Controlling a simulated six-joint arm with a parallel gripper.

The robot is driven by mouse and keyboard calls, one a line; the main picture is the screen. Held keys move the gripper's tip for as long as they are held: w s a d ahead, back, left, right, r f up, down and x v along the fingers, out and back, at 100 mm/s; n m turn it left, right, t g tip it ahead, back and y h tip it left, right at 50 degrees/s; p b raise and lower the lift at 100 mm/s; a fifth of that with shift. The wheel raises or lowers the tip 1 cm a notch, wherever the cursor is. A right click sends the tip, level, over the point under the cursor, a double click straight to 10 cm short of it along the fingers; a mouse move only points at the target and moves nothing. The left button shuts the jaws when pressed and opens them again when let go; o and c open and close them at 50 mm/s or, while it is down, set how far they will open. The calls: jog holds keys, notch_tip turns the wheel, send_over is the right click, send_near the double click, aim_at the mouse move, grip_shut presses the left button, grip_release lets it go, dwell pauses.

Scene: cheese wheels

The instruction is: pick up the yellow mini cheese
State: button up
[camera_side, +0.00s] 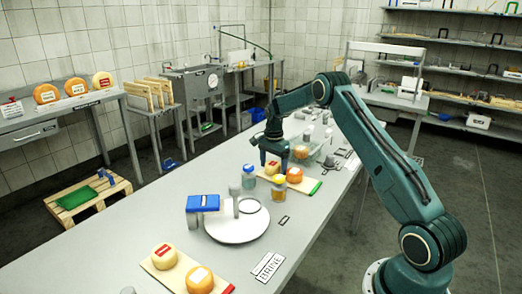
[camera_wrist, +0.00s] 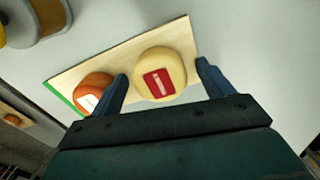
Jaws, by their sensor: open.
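A yellow mini cheese (camera_wrist: 178,62) with a red label sits on a wooden board (camera_wrist: 88,64) in the wrist view. My gripper (camera_wrist: 162,68) is open, with one finger on each side of this cheese; whether they touch it I cannot tell. In the side view my gripper (camera_side: 273,161) points down over the same cheese (camera_side: 271,170), which is partly hidden. An orange mini cheese (camera_wrist: 95,88) with a pale label lies just left of the left finger; it also shows in the side view (camera_side: 294,175). Another yellow cheese (camera_side: 163,256) with a red label sits on the front board.
Jars (camera_side: 278,187) stand close to the board on its near side. A round white plate (camera_side: 238,228) and a blue-topped object (camera_side: 203,203) are nearer. A second orange cheese (camera_side: 199,279) sits on the front board. A brine sign (camera_side: 267,267) lies beside clear table.

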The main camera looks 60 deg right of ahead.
aim_at(273, 163)
jog(key=c, duration=1.1)
jog(key=shift+r, duration=0.2)
notch_tip(273, 163, up, 20)
jog(key=shift+f, duration=0.1)
dwell(0.5)
